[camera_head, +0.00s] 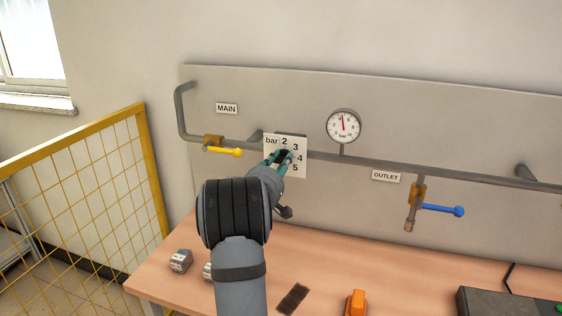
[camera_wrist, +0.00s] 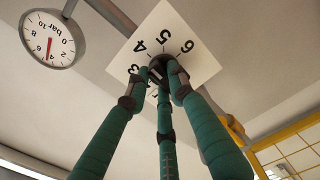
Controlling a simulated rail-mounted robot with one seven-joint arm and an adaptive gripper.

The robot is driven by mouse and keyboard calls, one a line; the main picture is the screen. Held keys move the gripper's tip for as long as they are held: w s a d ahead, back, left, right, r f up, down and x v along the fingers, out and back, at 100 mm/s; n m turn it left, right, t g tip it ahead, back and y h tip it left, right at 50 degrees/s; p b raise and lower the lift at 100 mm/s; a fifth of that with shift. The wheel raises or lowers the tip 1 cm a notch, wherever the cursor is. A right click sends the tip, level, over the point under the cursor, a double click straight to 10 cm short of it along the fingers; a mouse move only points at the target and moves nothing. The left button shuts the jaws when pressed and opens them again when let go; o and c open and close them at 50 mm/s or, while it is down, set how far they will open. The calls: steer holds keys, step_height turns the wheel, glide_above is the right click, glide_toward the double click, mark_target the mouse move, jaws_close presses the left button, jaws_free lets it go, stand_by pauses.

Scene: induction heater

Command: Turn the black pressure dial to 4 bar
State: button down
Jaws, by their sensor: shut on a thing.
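The black pressure dial (camera_wrist: 157,66) sits on a white number plate (camera_head: 272,153) on the wall panel. The plate also shows in the wrist view (camera_wrist: 205,65), with 3 to 6 readable.
A yellow-handled valve (camera_head: 224,150) is left of the plate on the grey pipe. A blue-handled valve (camera_head: 440,209) is on the right. The wooden table (camera_head: 400,260) below carries an orange object (camera_head: 356,303) and a dark box. A yellow mesh fence (camera_head: 80,200) stands left.

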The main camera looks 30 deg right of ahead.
steer(key=shift+n, duration=0.3)
stand_by(0.4)
steer(key=c, duration=1.5)
jaws_free()
steer(key=shift+a, duration=0.15)
steer(key=v, duration=1.2)
steer(key=shift+d, duration=0.25)
